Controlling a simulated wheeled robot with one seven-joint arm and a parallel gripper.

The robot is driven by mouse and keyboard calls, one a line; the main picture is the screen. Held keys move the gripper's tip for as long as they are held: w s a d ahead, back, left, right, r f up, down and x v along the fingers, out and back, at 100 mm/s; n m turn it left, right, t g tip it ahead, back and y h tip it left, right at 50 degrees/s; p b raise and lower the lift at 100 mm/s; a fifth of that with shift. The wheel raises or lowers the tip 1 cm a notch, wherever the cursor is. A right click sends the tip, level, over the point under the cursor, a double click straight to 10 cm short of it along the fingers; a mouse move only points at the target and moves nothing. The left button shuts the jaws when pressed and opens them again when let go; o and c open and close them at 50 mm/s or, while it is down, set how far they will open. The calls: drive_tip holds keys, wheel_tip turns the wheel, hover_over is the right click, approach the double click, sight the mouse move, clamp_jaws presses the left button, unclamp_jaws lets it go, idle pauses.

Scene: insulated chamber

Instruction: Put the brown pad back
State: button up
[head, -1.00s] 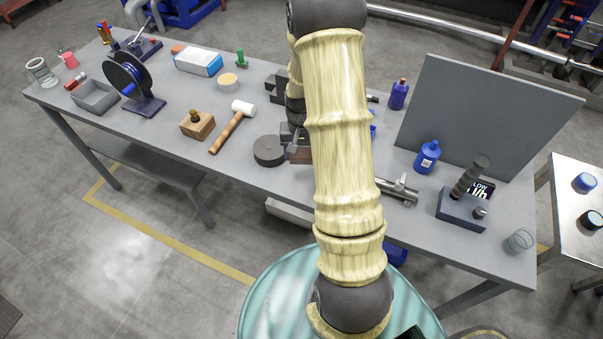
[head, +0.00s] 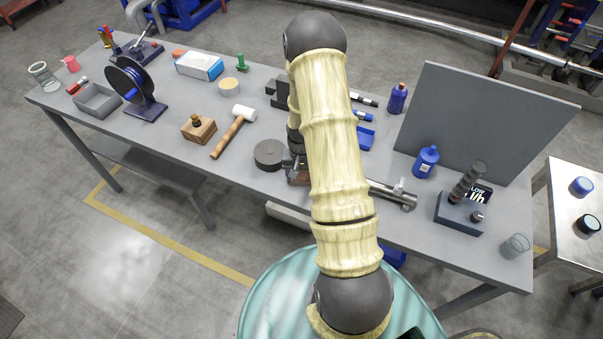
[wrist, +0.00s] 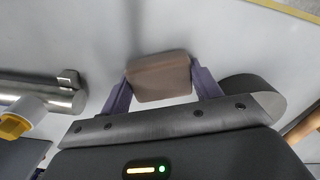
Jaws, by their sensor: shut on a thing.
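The brown pad (wrist: 160,77) is between the two fingers of my gripper (wrist: 160,82) in the wrist view, and they are shut on its sides. In the head view the brown pad (head: 298,179) shows only partly below my gripper (head: 294,170), close to the front edge of the grey workbench (head: 235,178). My arm hides part of this area. I cannot tell whether the pad touches the bench top.
A dark round disc (head: 268,154) lies just left of my gripper. A metal cylinder (head: 392,193) lies to the right; it also shows in the wrist view (wrist: 45,92). A white-headed mallet (head: 233,131) and a wooden block (head: 198,129) are farther left.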

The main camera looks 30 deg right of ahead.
sight(301, 175)
drive_tip(key=shift+f, duration=0.15)
drive_tip(key=shift+f, duration=0.2)
drive_tip(key=o, duration=1.1)
drive_tip(key=shift+o, duration=0.2)
drive_tip(key=shift+r, duration=0.1)
wheel_tip(301, 175, up, 12)
drive_tip(key=b, duration=0.2)
drive_tip(key=shift+r+b, duration=0.15)
drive_tip(key=shift+b, duration=0.15)
